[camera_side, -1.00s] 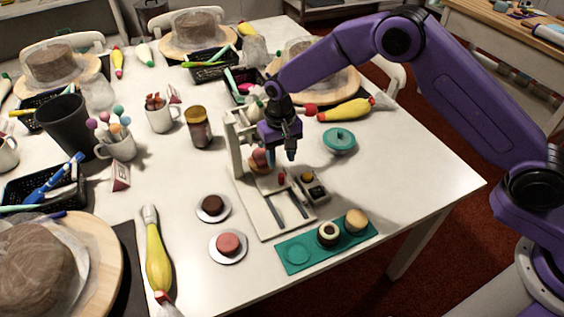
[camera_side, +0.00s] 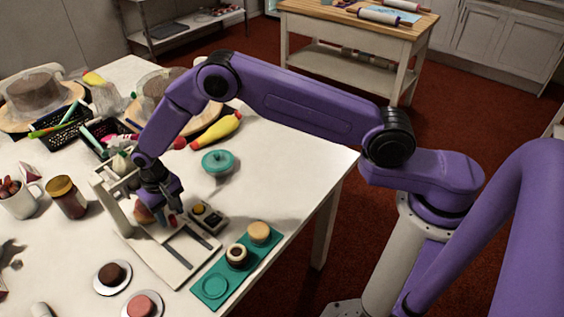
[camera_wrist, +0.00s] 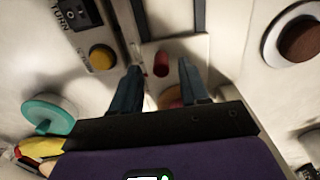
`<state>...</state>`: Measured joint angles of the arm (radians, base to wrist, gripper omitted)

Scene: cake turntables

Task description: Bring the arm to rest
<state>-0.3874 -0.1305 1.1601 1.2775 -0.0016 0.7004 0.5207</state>
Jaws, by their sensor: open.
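My gripper (camera_side: 175,212) is over the white stand (camera_side: 170,248) with an upright post and dark rails. In the wrist view my gripper (camera_wrist: 157,78) has its two dark fingers spread apart, with nothing seen clamped between them. A small red peg (camera_wrist: 161,63) on the stand shows just beyond the fingertips. A pinkish round piece (camera_side: 143,212) is by the post, partly hidden by the gripper. My arm is bent, reaching from its base at the right across the table edge.
A control box with a yellow button (camera_wrist: 101,57) is close beside the gripper. Brown (camera_side: 112,276) and pink (camera_side: 142,307) discs lie on saucers in front. Bare table is right of the dish.

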